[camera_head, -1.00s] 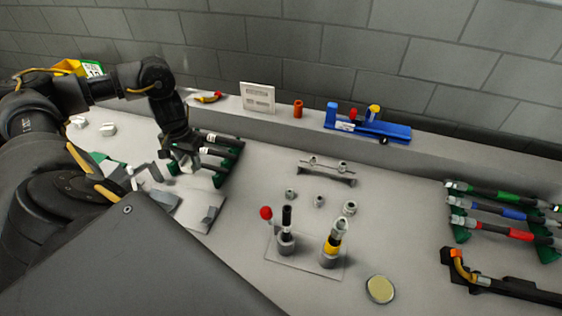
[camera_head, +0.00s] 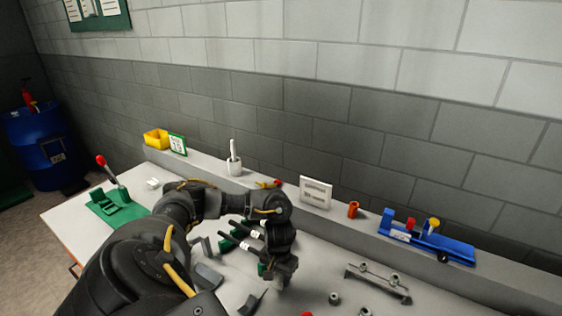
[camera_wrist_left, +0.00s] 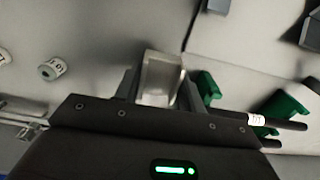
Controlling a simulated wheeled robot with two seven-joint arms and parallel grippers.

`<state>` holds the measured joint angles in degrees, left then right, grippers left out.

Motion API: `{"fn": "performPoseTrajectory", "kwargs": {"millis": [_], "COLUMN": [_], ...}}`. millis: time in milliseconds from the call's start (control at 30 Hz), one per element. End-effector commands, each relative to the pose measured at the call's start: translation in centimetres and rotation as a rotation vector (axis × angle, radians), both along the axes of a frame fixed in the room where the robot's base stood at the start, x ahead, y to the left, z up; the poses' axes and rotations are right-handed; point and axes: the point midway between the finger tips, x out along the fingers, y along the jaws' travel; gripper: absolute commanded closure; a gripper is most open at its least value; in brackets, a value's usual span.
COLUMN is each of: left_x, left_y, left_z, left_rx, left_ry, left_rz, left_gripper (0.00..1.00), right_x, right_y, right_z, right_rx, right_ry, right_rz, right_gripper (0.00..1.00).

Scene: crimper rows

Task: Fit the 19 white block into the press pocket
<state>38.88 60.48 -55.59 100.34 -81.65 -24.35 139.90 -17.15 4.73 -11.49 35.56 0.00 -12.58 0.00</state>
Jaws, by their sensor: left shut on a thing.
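My left gripper (camera_head: 279,280) is low over the bench beside the green rack. In the left wrist view it is shut on a pale, boxy block (camera_wrist_left: 160,80); I cannot read a mark on it. The block sits between the fingers and looks clear of the bench. A green press (camera_head: 117,208) with a red-knobbed lever stands at the left end of the bench, well away from the gripper; its pocket is too small to make out. A white block (camera_head: 153,184) lies near the press. My right gripper is not in view.
Black-handled tools rest on the green rack (camera_wrist_left: 288,106) close to the gripper. A blue fixture (camera_head: 430,238), orange cup (camera_head: 353,209) and white panel (camera_head: 315,192) stand along the back ledge.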

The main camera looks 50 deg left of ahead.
Motion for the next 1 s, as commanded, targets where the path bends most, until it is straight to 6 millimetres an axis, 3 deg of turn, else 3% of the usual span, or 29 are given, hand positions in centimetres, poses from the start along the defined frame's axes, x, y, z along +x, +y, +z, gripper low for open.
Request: {"fn": "performPoseTrajectory", "kwargs": {"millis": [133,400,767,800,967,1000], "left_x": [0.3,0.4,0.4,0.4,0.4,0.4], "left_y": [-0.5,-0.6,-0.6,-0.6,-0.6,-0.6], "left_z": [-0.6,-3.9,-4.2,-4.2,-4.2,-4.2], "left_rx": [0.001,0.002,0.002,0.002,0.001,0.001], "left_ry": [0.001,0.001,0.001,0.001,-0.001,-0.001], "left_rz": [0.0,0.002,0.0,0.0,0.0,0.0], "left_gripper": [0.84,0.84,0.84,0.59,0.38,0.38], "right_x": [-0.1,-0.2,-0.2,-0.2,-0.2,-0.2], "right_y": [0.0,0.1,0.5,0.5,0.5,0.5], "right_z": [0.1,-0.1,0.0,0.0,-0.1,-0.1], "right_rx": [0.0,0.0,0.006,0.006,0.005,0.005], "right_ry": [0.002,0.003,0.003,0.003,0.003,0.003], "right_rz": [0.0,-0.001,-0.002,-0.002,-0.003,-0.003], "right_gripper": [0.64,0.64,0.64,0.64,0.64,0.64]}}
